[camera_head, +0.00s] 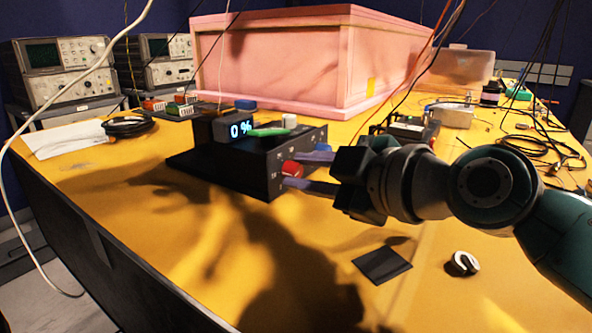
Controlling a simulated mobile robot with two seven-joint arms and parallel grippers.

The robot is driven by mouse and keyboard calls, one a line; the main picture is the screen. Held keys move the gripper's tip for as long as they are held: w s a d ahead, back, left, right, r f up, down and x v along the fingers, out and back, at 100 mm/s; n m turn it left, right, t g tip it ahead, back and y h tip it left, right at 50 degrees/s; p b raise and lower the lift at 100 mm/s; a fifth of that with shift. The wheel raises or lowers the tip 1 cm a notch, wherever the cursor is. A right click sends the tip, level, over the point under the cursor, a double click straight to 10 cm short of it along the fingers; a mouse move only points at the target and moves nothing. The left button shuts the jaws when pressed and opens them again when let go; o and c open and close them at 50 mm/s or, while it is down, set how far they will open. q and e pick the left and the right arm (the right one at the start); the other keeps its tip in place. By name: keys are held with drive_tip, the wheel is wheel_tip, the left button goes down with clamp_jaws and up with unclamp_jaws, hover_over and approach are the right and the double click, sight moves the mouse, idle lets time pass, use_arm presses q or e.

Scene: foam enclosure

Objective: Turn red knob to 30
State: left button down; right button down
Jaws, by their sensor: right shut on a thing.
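The red knob (292,169) sits on the right-hand face of a black control box (258,160) on the yellow table. The box's display (240,129) reads 0 %. My right gripper (298,171) comes in from the right, with one finger above and one below the red knob. It is shut on the knob, and the fingers partly hide the knob's sides. A green object and a white knob (289,121) show on top of the box. My left gripper is not in view.
A large pink foam enclosure (270,62) stands behind the box. Oscilloscopes (62,68) stand at the back left. Loose cables (530,150) lie at the right. A dark square (382,265) and a small round part (462,263) lie in front. The table's left front is clear.

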drive_tip(key=shift+w+d+m+g+b, duration=0.15)
drive_tip(key=shift+m+g+b, duration=0.35)
drive_tip(key=shift+m+b, duration=0.45)
drive_tip(key=shift+m+g+y+b, duration=0.5)
drive_tip(key=shift+m+g+b, duration=0.15)
drive_tip(key=shift+m, duration=0.4)
drive_tip(key=m+b, duration=0.1)
drive_tip(key=m+g+y+b, duration=0.1)
drive_tip(key=m, duration=0.1)
drive_tip(key=m+g+b, duration=0.1)
drive_tip(key=b, duration=0.1)
drive_tip(key=shift+w+y, duration=0.25)
drive_tip(key=shift+y, duration=0.15)
drive_tip(key=m+g+y+b, duration=0.1)
drive_tip(key=m+b, duration=0.1)
drive_tip(key=m+g+y+b, duration=0.1)
drive_tip(key=m+b, duration=0.1)
drive_tip(key=shift+w+d+f, duration=0.1)
drive_tip(key=shift+d+f, duration=0.05)
drive_tip(key=shift+d, duration=0.05)
drive_tip(key=m+b, duration=0.1)
drive_tip(key=b, duration=0.1)
drive_tip(key=m+g+y+b, duration=0.1)
drive_tip(key=m+b, duration=0.1)
drive_tip(key=shift+w+y, duration=0.1)
drive_tip(key=shift+y, duration=0.2)
drive_tip(key=shift+m+b, duration=0.6)
drive_tip(key=shift+b, duration=0.1)
